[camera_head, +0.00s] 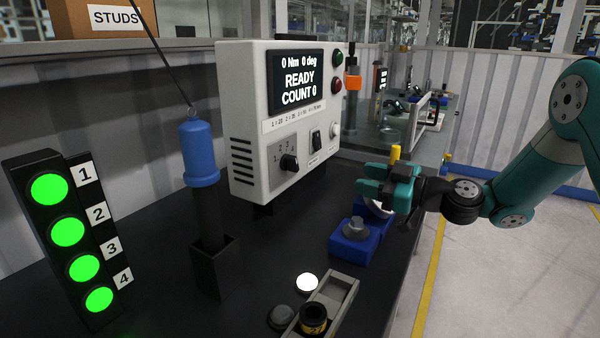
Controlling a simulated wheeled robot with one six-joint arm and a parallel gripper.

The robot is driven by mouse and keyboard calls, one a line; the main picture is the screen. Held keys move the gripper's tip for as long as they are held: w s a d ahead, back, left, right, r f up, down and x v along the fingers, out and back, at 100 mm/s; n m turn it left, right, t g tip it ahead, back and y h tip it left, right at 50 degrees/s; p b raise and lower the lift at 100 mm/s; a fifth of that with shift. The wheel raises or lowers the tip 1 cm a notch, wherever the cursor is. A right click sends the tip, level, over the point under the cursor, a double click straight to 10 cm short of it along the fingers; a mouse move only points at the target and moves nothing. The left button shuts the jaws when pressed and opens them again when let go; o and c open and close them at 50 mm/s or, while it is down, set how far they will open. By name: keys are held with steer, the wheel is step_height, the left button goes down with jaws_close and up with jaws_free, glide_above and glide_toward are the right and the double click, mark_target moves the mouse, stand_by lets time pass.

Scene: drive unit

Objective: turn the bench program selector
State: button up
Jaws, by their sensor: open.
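The bench program selector (289,162) is a small black knob low on the front of a white control box (248,120). The numbers 1 to 4 are printed around it; which one it points at is too small to tell. The box's screen (297,80) reads "0 Nm 0 deg READY COUNT 0". My gripper (368,182) is teal, open and apart from the knob. It is to the right of the box, above a blue block, and its fingers face left. Nothing shows held in it.
A black rocker switch (315,140) is right of the selector. A blue-handled tool (199,155) hangs on a cable at left, in a black holder. A light tower (66,235) shows green lamps. A blue fixture (352,240) and grey tray (335,300) stand in front.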

mark_target(296, 162)
steer(key=p+x, duration=0.5)
steer(key=x, duration=1.2)
steer(key=shift+a, duration=0.1)
jaws_close()
